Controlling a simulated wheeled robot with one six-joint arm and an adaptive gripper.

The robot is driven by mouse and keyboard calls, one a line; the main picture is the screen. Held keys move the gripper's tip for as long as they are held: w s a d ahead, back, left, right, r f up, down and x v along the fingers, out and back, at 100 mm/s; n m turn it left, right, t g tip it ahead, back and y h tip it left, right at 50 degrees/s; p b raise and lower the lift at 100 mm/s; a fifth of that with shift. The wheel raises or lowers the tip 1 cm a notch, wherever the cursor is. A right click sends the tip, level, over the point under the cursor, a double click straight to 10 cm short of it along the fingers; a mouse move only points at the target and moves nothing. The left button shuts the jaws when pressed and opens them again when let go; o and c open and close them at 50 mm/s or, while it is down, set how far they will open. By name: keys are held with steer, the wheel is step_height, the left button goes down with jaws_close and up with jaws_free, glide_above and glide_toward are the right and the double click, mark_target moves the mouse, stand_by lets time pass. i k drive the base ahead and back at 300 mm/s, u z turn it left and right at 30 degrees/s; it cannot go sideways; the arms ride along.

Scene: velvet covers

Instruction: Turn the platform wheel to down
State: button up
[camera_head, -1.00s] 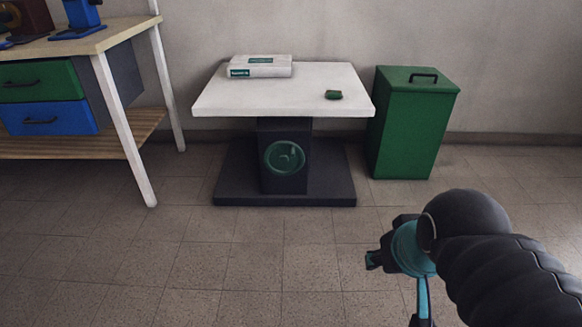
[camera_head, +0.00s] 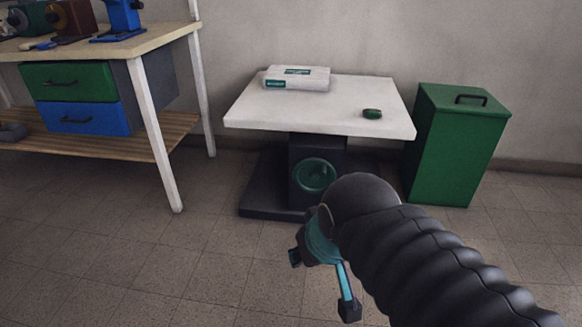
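The platform (camera_head: 240,116) has a white top on a dark column with a dark base plate (camera_head: 262,200). The green round wheel (camera_head: 315,176) is on the front of the column. My gripper (camera_head: 322,284) is in front of the platform, low in the picture, and looks apart from the wheel. One dark fingertip shows at its left and another at its lower right, with a wide gap between them. It holds nothing that I can see. My arm covers part of the column and base at the right.
A white box (camera_head: 297,79) and a small green object (camera_head: 372,113) lie on the platform top. A green lidded bin (camera_head: 455,150) stands right of it. A workbench (camera_head: 150,42) with green and blue drawers stands left. The floor in front is clear.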

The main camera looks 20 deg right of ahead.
mark_target(313, 176)
steer(key=u, duration=0.05)
steer(key=i, duration=0.85)
steer(key=z, duration=0.4)
